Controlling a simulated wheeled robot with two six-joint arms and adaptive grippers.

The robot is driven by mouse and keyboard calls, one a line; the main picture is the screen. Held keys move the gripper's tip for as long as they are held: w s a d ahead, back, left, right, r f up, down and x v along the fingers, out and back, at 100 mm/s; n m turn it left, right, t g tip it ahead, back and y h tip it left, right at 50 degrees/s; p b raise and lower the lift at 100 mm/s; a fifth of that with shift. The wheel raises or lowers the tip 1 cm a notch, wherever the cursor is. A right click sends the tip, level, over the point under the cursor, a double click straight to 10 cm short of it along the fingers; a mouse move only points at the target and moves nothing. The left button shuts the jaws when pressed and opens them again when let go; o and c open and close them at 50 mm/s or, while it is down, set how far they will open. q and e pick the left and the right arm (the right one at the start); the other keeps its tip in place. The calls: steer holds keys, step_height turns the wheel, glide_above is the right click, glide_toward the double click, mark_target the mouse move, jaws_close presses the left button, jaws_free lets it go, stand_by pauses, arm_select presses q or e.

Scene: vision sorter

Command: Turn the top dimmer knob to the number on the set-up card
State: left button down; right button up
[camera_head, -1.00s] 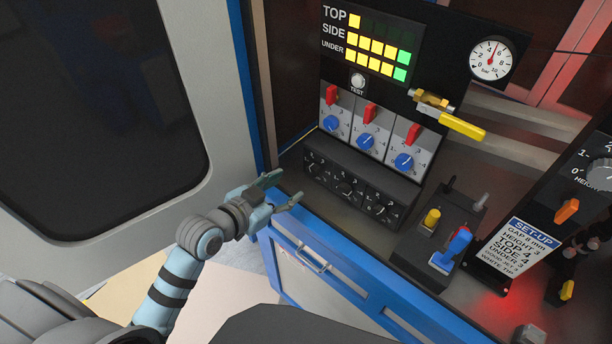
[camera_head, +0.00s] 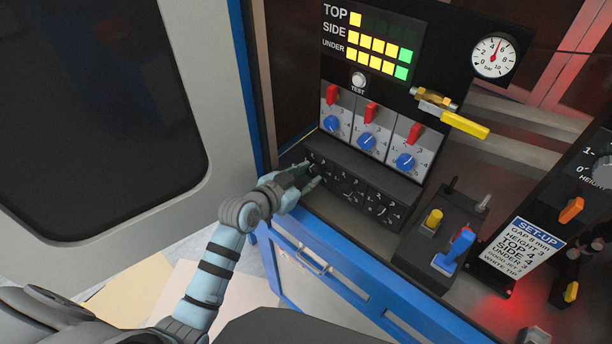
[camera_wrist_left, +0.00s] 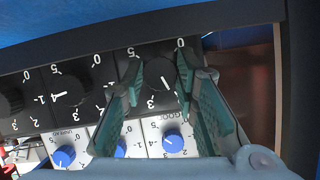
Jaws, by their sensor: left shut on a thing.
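The row of black dimmer knobs sits on the low black box (camera_head: 345,203). My left gripper (camera_head: 310,176) is at the leftmost knob. In the left wrist view its fingers (camera_wrist_left: 160,85) straddle this knob (camera_wrist_left: 158,72), shut on its sides. A white mark on the knob points down and to the right there; the number it meets is not clear. The dial numbers 0, 5 and 3 show around it. The set-up card (camera_head: 520,245) at the right reads TOP 4, SIDE 4, UNDER 3. My right gripper is not in view.
On the display (camera_head: 368,42), the TOP row has one yellow block lit; SIDE and UNDER have several. Blue knobs (camera_head: 366,140) and red switches (camera_head: 371,112) sit above the black box. A joystick block (camera_head: 440,240) stands to its right. A yellow-handled valve (camera_head: 464,125) juts out.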

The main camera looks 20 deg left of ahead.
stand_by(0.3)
arm_select(q)
steer(key=m+t+y, duration=0.1)
steer(key=m+y, duration=0.1)
steer(key=m, duration=0.1)
steer(key=shift+d, duration=0.15)
steer(key=shift+m+t+y, duration=0.3)
steer(key=shift+m+t, duration=0.1)
steer(key=shift+m, duration=0.5)
steer(key=c, duration=1.3)
jaws_free()
steer(key=shift+f, duration=0.15)
steer(key=v, duration=1.2)
